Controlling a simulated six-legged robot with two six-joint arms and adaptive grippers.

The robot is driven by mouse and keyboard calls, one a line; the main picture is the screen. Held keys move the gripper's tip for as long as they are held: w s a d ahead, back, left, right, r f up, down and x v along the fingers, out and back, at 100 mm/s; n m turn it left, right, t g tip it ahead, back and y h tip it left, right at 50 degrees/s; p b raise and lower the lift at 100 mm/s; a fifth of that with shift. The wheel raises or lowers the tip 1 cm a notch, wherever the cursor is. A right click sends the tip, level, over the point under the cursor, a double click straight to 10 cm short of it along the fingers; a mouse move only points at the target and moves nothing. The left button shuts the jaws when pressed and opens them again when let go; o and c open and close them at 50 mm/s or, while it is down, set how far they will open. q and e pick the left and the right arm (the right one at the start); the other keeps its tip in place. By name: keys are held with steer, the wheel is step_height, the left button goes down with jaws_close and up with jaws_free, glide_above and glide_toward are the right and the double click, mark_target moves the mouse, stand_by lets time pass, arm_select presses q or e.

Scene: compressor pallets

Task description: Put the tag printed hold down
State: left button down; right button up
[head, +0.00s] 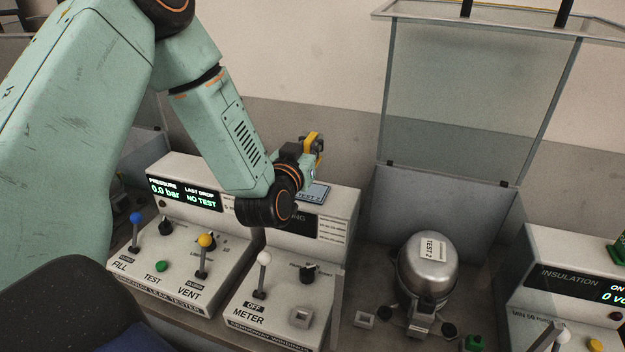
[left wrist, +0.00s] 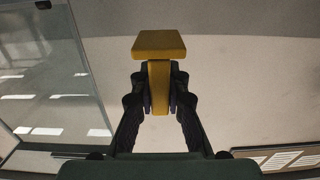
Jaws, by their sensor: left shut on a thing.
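My left gripper (head: 308,158) is shut on a yellow thing (head: 313,141) above the back of the meter console. In the left wrist view the yellow thing (left wrist: 158,72) has a wide flat block at its far end and a narrower stem between the two dark fingers (left wrist: 160,90). No print can be read on it, so I cannot tell whether it is the tag printed hold. A small grey-blue plate marked TEST 2 (head: 314,192) lies on the console's top, just below the gripper. My right gripper is not in view.
The leak tester console (head: 185,255) stands left, with levers, and the meter console (head: 290,295) beside it. A silver compressor (head: 428,265) labelled TEST 2 sits in a bay under a raised clear cover (head: 470,90). The insulation console (head: 575,280) stands right.

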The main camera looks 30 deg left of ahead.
arm_select(q)
steer(key=shift+s+f, duration=0.25)
steer(key=shift+f, duration=0.55)
steer(key=shift+d+f, duration=0.35)
steer(key=shift+f, duration=0.2)
steer(key=f, duration=0.3)
steer(key=shift+w+a+f, duration=0.1)
steer(key=shift+w+f, duration=0.15)
steer(key=shift+f, duration=0.15)
steer(key=shift+s+a+f, duration=0.15)
steer(key=shift+f, duration=0.2)
steer(key=shift+r, duration=0.1)
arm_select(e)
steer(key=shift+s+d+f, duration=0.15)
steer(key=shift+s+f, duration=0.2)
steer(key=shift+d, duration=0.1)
arm_select(q)
steer(key=shift+d+b, duration=0.25)
steer(key=shift+b, duration=0.05)
